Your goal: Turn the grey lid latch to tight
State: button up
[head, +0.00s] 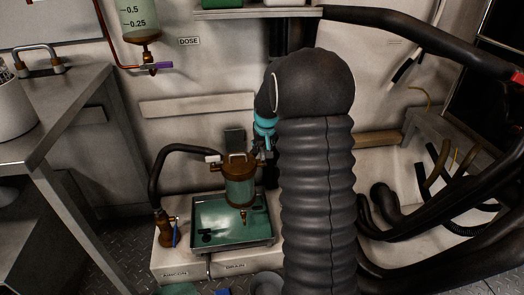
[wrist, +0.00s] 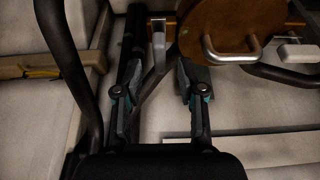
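A canister (head: 240,188) with a brown lid stands over a green-filled tray. In the wrist view the round brown lid (wrist: 225,28) carries a bright metal handle (wrist: 237,52). The grey lid latch (wrist: 158,46) hangs at the lid's left side in that view, between and slightly beyond my fingertips. My gripper (wrist: 158,68) is open, with one finger on each side of the latch; I cannot tell whether either touches it. In the head view my gripper (head: 263,147) is at the canister's upper right, mostly hidden by my arm, and the latch is hard to make out.
The tray (head: 200,246) sits on a pale base marked "AIRCON" and "DRAIN". A black hose (head: 155,172) arches left of the canister to a brass fitting. A white block (wrist: 296,53) is right of the lid in the wrist view. Thick black hoses (head: 440,215) fill the right side.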

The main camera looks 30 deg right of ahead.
jog(key=shift+x, duration=1.3)
jog(key=shift+c, duration=0.2)
grip_shut()
